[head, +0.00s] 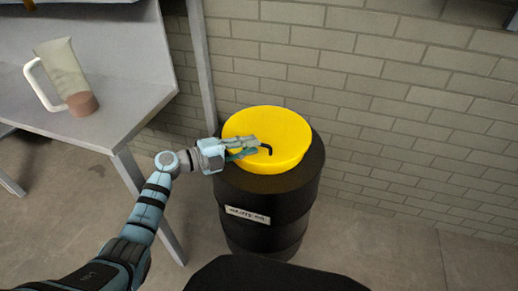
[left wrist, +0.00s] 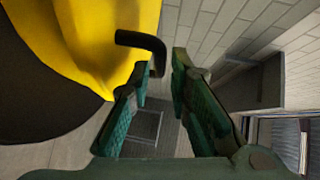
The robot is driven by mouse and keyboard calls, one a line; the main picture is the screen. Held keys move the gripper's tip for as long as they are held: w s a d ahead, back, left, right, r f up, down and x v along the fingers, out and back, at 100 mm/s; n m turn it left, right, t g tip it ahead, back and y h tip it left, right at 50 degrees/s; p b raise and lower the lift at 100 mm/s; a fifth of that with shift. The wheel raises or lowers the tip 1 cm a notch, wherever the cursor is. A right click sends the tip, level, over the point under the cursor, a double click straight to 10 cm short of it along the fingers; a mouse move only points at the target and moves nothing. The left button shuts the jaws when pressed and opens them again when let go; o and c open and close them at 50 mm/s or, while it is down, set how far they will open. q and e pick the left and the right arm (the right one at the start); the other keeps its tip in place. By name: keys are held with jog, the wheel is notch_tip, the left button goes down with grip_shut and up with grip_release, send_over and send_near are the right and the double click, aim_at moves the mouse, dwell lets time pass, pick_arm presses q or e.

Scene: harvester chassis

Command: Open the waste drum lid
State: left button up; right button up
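The black waste drum (head: 262,210) stands on the floor by the brick wall, with a pale label on its front. Its round yellow lid (head: 285,130) sits on top and looks closed; it also shows in the left wrist view (left wrist: 85,35). A bent black handle (head: 267,149) is at the lid's front. My left gripper (head: 254,148) is at the lid's front left, beside the handle. In the left wrist view its green fingers (left wrist: 161,72) are apart, and the handle's bent end (left wrist: 156,60) lies at the gap near the left fingertip. Contact cannot be told. My right gripper is out of view.
A grey workbench (head: 120,110) stands left of the drum, with a pale jug (head: 65,70) on it. Its leg (head: 150,205) is close to my left arm. The brick wall (head: 400,130) is right behind the drum. The floor (head: 390,250) at right is clear.

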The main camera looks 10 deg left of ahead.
pick_arm(q)
jog(key=shift+b+x, duration=0.45)
jog(key=shift+x, duration=1.4)
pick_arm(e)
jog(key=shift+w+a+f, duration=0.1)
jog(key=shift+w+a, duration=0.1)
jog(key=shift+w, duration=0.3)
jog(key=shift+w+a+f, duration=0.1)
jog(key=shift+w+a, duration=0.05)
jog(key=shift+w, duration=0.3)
pick_arm(q)
jog(key=shift+s, duration=0.1)
grip_shut()
